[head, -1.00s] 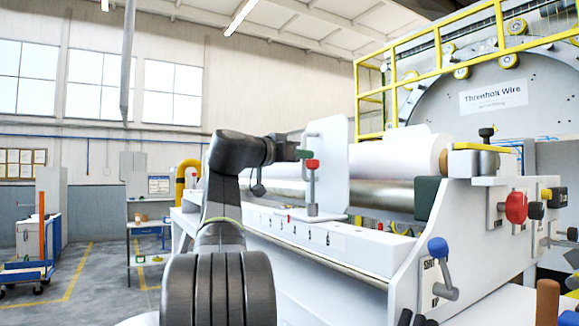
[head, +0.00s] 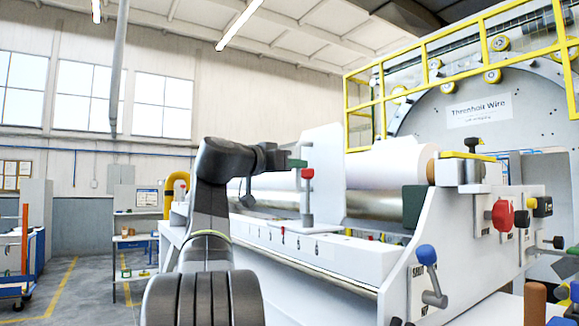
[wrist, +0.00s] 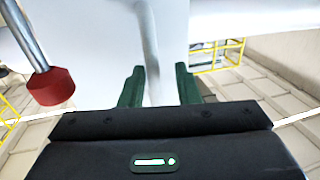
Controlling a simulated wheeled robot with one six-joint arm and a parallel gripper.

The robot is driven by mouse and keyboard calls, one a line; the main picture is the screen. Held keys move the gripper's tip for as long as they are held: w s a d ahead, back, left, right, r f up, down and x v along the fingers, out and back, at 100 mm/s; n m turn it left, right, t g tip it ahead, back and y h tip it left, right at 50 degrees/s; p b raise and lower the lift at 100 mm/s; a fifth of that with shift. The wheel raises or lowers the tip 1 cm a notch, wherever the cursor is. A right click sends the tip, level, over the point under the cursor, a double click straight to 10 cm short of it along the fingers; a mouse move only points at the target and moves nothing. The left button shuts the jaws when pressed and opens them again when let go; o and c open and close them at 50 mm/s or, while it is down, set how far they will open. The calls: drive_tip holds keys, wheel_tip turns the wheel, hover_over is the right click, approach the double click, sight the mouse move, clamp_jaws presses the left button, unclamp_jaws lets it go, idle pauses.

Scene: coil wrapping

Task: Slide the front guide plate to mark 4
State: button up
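The front guide plate (head: 325,170) is a white upright panel on the machine's front rail. A grey post with a red knob (head: 307,174) stands at its near side; the knob also shows at the left of the wrist view (wrist: 50,87). My gripper (head: 299,163), with green fingers, is at the plate beside the red knob. The rail's marks (head: 299,239) are too small to read.
A white roll (head: 390,163) lies behind the plate, with a metallic roller (head: 375,203) below. A blue-knobbed lever (head: 427,256) and a red knob (head: 503,214) are on the right end frame. The floor at left is open, with a blue cart (head: 20,270).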

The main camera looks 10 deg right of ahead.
drive_tip(key=b+v, duration=0.3)
drive_tip(key=v, duration=1.1)
drive_tip(key=shift+a, duration=0.25)
drive_tip(key=shift+w, duration=0.15)
drive_tip(key=p+x, duration=0.4)
drive_tip(key=x, duration=1.1)
drive_tip(key=shift+r, duration=0.1)
